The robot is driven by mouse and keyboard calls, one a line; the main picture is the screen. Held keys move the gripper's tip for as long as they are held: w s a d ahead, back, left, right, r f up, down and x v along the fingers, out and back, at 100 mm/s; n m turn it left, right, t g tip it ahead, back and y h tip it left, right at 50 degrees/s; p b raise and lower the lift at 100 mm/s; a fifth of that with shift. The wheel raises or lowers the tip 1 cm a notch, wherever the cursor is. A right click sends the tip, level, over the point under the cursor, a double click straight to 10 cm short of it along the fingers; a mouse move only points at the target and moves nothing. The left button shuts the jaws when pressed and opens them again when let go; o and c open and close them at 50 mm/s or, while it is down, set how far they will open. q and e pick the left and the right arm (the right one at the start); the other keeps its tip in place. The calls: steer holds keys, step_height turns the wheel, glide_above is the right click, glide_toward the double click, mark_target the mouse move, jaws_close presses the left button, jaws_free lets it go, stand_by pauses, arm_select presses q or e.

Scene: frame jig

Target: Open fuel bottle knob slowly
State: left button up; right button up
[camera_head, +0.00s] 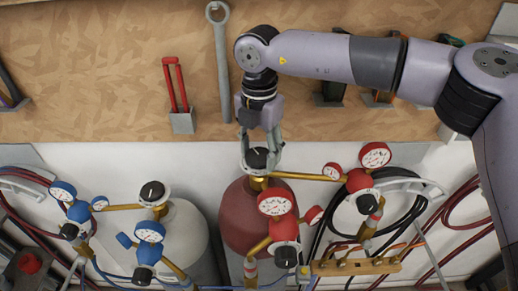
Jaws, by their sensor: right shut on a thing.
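The red fuel bottle (237,212) stands upright at the middle of the head view. Its black knob (258,160) sits on top, at the brass valve. My right gripper (260,156) reaches down from above with its fingers on either side of this knob, shut on it. The arm comes in from the upper right. A brass pipe runs from the valve to a red regulator (357,181) at the right. Another red regulator with a gauge (277,202) stands in front of the bottle. My left gripper is not in view.
A white bottle (185,240) with its own black knob (152,193) and blue gauges (150,231) stands at the left. A wooden board behind carries a wrench (220,62) and red-handled pliers (175,85). Black and red hoses hang at the right. A brass manifold (355,266) is at the lower right.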

steer(key=shift+c, duration=1)
